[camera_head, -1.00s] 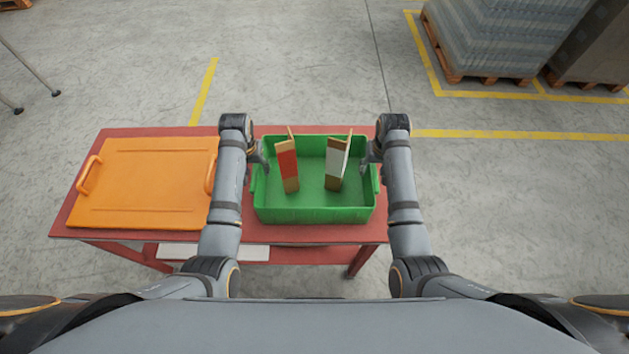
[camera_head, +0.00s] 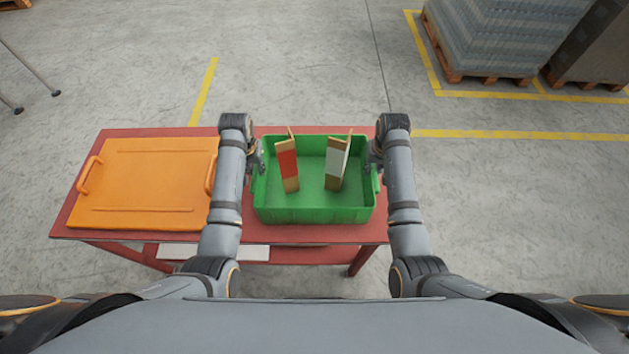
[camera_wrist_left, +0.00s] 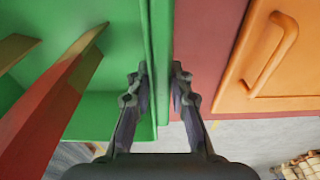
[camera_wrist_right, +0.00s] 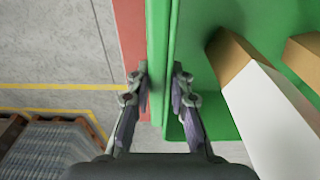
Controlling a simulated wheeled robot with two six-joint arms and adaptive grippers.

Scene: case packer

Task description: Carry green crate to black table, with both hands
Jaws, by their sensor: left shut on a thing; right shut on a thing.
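The green crate (camera_head: 315,215) is on the right part of a red table (camera_head: 228,258). A red and tan box (camera_head: 288,166) and a white and tan box (camera_head: 335,165) stand tilted inside it. My left gripper (camera_head: 257,160) is shut on the crate's left wall; in the left wrist view its fingers (camera_wrist_left: 158,85) straddle the green rim. My right gripper (camera_head: 374,158) is shut on the right wall; in the right wrist view its fingers (camera_wrist_right: 159,85) straddle the rim. No black table is in view. Whether the crate's bottom touches the table is hidden.
An orange lid-like panel (camera_head: 145,185) with two handles lies on the red table, left of the crate. Loaded pallets (camera_head: 500,45) stand at the back right behind yellow floor lines.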

